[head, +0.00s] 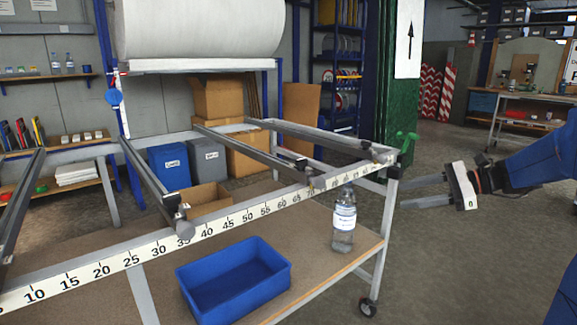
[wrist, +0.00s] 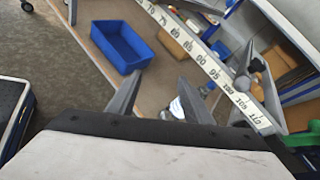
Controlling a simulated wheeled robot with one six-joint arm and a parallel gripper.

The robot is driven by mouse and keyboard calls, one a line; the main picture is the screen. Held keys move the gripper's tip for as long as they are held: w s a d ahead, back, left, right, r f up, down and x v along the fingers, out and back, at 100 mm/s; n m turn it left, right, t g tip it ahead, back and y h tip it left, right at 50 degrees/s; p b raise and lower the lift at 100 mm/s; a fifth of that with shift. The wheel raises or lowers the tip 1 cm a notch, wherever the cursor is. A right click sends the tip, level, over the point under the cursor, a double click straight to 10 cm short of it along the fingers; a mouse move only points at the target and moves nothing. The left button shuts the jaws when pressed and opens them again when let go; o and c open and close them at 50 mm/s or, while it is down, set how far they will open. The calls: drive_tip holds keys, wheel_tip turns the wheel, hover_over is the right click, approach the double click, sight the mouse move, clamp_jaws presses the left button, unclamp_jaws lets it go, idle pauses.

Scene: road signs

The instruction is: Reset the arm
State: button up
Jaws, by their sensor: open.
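My gripper (head: 428,191) is at the right of the head view, its two grey fingers apart and pointing left toward the corner of the metal frame table (head: 392,190). Nothing is between the fingers. My blue arm reaches in from the right edge. In the wrist view my gripper (wrist: 155,98) shows open and empty, with the table's lower shelf beyond it. A clear bottle with a white label (head: 344,218) stands on the lower shelf, left of my gripper and apart from it. In the wrist view the bottle is partly hidden behind a finger.
A blue bin (head: 235,280) sits on the lower shelf (head: 300,215). A ruler strip (head: 210,230) runs along the table's front edge. A green clamp handle (head: 406,141) sticks up at the table corner, close to my gripper. The floor (head: 450,270) below my gripper is clear.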

drive_tip(key=s+a+f+n+g+h, duration=0.25)
drive_tip(key=s+a+n, duration=0.2)
drive_tip(key=s, duration=0.35)
drive_tip(key=s+a+f+n+g+h, duration=0.1)
drive_tip(key=s+a+f+n+h, duration=0.3)
drive_tip(key=s, duration=0.4)
drive_tip(key=s+d+f+n+t+h, duration=0.1)
drive_tip(key=s+f+n+h, duration=0.2)
drive_tip(key=s, duration=0.4)
drive_tip(key=s+d+f+n+t+h, duration=0.2)
drive_tip(key=s+f+n+h, duration=0.1)
drive_tip(key=s+n, duration=0.3)
drive_tip(key=shift+s+f, duration=0.75)
drive_tip(key=shift+s, duration=0.35)
drive_tip(key=shift+o, duration=0.2)
drive_tip(key=shift+d+n, duration=0.1)
drive_tip(key=shift+n, duration=0.15)
